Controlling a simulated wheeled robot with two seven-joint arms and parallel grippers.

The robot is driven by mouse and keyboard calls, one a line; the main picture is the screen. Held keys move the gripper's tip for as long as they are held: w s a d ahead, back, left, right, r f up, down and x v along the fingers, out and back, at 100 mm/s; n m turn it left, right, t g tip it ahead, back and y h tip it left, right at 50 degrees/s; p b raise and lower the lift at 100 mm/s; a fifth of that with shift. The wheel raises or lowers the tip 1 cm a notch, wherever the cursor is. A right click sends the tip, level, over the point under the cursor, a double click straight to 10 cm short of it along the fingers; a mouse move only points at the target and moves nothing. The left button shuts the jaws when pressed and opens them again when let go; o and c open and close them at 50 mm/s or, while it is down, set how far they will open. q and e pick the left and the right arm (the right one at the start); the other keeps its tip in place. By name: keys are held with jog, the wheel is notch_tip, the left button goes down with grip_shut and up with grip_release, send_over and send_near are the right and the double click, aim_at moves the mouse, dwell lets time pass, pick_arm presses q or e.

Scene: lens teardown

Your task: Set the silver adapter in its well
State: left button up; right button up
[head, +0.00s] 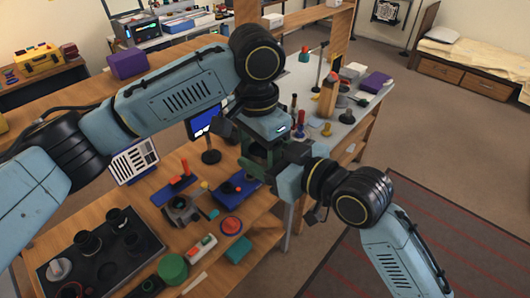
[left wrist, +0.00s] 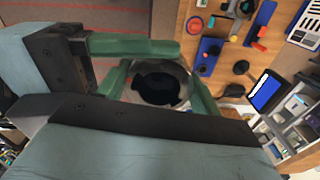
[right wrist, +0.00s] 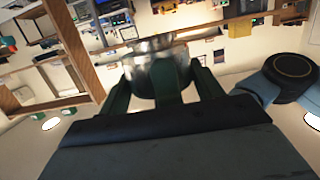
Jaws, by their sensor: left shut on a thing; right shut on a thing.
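The silver adapter, a metal ring with a dark bore, is between my two grippers. It shows in the left wrist view (left wrist: 158,88) and as a shiny cylinder in the right wrist view (right wrist: 152,72). My left gripper (head: 259,157) and my right gripper (head: 276,160) meet above the bench; both are shut on it. In the head view the fingers mostly hide the adapter. A dark tray with round wells (head: 150,243) lies at the lower left, well away from both grippers. I cannot tell which well is the adapter's.
The tray holds black cylindrical parts (head: 88,243) and a pale round part (head: 58,268). A green cylinder (head: 173,268), a red-and-white box (head: 200,248) and a red knob (head: 231,225) lie right of it. A printed panel (head: 133,160) and a blue screen (head: 205,123) stand behind.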

pick_arm(q)
jog(key=o, duration=1.1)
jog(key=shift+w, duration=0.1)
pick_arm(e)
jog(key=shift+s+a, duration=0.1)
jog(key=shift+s, duration=0.05)
jog(key=shift+c, duration=0.3)
